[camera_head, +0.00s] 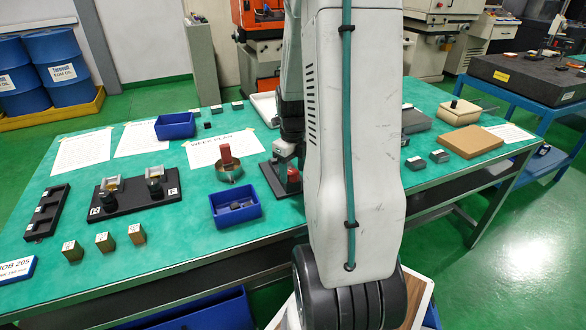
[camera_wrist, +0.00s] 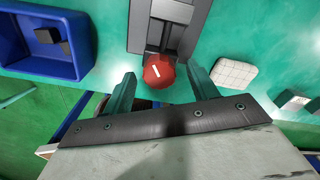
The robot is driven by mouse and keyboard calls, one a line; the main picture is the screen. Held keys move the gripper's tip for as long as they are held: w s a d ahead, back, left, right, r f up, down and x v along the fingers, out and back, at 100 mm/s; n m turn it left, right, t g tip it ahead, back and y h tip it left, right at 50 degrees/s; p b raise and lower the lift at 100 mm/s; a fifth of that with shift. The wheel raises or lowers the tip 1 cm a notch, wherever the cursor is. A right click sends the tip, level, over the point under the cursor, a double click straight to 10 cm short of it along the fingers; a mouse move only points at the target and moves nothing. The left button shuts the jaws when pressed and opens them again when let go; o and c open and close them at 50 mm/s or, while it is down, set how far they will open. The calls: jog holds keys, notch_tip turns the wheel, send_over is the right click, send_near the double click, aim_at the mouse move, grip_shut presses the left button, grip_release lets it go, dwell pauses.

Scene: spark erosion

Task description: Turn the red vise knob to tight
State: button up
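The red vise knob (camera_wrist: 157,73) is a faceted round knob with a short white mark on its face. It sits at the front end of the grey vise (camera_wrist: 143,28), and a pale block (camera_wrist: 174,10) shows at the vise's top. My gripper (camera_wrist: 162,70) is open, with one finger on each side of the knob and visible gaps between. I cannot tell how deep the fingers reach around it. In the head view the knob (camera_head: 293,174) and the dark vise (camera_head: 272,180) show at the table's front, just left of my arm.
A blue bin (camera_wrist: 42,68) with dark pieces stands close left of the vise. A white pad (camera_wrist: 235,72) lies close to its right. A round metal dish (camera_head: 227,174) with a red-brown item stands behind the bin. Papers and block stands cover the green table's left part.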

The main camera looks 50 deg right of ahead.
aim_at(293, 172)
jog(key=shift+r, duration=0.1)
notch_tip(293, 172, up, 8)
jog(key=shift+f, duration=0.15)
dwell(0.4)
dwell(0.5)
